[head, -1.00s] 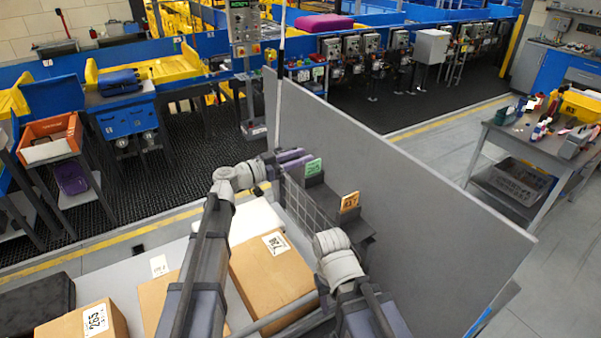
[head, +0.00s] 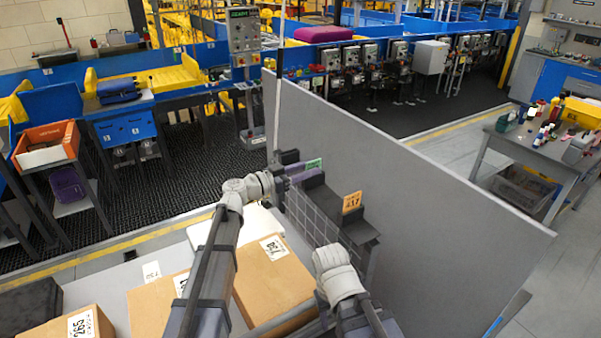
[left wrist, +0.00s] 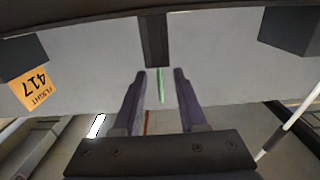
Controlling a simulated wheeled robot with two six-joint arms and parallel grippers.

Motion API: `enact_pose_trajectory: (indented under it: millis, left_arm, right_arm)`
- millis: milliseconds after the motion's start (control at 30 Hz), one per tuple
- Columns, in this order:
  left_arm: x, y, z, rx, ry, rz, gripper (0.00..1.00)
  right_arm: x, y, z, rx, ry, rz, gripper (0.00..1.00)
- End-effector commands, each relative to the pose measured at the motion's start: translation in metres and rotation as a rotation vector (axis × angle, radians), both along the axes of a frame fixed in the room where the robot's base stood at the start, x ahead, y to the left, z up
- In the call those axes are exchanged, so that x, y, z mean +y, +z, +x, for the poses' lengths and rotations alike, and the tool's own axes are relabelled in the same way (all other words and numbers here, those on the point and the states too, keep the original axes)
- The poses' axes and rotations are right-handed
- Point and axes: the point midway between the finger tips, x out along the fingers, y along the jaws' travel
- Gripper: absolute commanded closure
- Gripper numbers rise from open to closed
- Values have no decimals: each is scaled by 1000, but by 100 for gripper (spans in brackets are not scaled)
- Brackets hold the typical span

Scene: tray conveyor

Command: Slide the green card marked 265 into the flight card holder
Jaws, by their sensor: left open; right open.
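The green card (head: 314,164) stands upright at the dark shelf on the grey panel; its number is too small to read. My left gripper (head: 303,172) is at the card. In the left wrist view, the green card (left wrist: 161,85) shows edge-on between the open fingers of my left gripper (left wrist: 160,75), with a gap on each side. An orange card marked 417 (head: 352,202) stands farther right on the shelf; it also shows in the left wrist view (left wrist: 35,90). I cannot tell which part is the flight card holder. My right gripper's fingers are hidden behind its wrist.
The tall grey panel (head: 420,190) stands behind the shelf. A wire grid (head: 305,215) hangs below the shelf. Cartons (head: 270,280) lie on the light surface below my left arm. My right wrist is close to the shelf's near end.

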Motion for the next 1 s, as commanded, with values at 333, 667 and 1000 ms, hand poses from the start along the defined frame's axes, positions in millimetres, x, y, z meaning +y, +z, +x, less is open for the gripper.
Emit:
enact_pose_trajectory:
  millis: [333, 667, 1000]
  left_arm:
    - [-37, 0, 26, 0, -1, 0, 59]
    - [-44, 0, 29, 0, 1, 0, 59]
    - [-43, 0, 29, 0, 0, 0, 86]
  right_arm:
    - [0, 0, 0, 0, 0, 0, 50]
    - [0, 0, 0, 0, 0, 0, 50]
    - [0, 0, 0, 0, 0, 0, 50]
